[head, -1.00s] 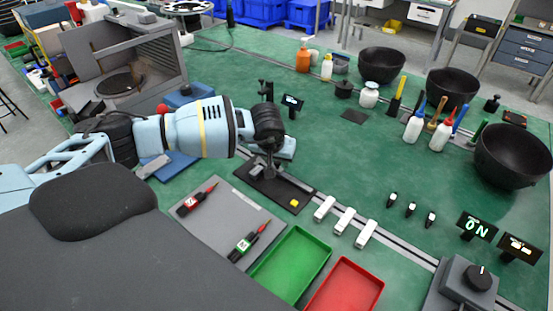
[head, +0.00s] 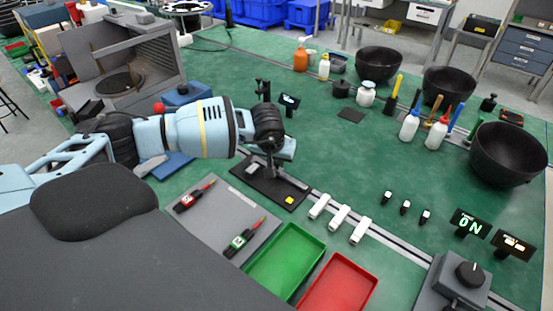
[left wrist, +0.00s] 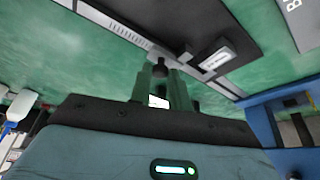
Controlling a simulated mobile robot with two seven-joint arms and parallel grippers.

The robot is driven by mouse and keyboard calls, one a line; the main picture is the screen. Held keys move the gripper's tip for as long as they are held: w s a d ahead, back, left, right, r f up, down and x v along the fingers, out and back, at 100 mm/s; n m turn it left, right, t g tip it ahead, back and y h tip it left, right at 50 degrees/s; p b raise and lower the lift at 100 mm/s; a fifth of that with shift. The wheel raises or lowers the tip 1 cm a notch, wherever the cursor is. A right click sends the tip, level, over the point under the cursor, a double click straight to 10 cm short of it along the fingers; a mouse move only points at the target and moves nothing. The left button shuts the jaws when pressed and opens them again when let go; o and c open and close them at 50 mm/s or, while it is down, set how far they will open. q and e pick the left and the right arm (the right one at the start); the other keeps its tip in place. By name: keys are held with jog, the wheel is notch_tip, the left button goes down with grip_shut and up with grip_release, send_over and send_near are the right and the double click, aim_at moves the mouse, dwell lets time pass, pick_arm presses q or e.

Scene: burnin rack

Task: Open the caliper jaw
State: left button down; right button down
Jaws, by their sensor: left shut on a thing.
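The caliper (head: 259,188) appears as a long black base with a pale metal bar, a grey block and a yellow square near its right end. My left gripper (head: 271,173) is over the base, just right of the grey block (head: 251,169). In the left wrist view, my left gripper (left wrist: 161,86) has its green fingers closed around a small dark knob (left wrist: 160,67), seemingly the caliper's jaw knob. The ruled bar and the grey block (left wrist: 222,57) show beyond. The exact contact is partly hidden by the fingers. My right gripper is not in view.
Three white blocks (head: 340,217) stand right of the base. Black bowls (head: 507,155) and bottles are farther right.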

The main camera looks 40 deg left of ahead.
pick_arm(q)
jog(key=c, duration=1.3)
grip_release()
jog(key=shift+a+r, duration=0.1)
jog(key=v, duration=0.7)
jog(key=shift+r, duration=0.35)
jog(key=shift+s, duration=0.15)
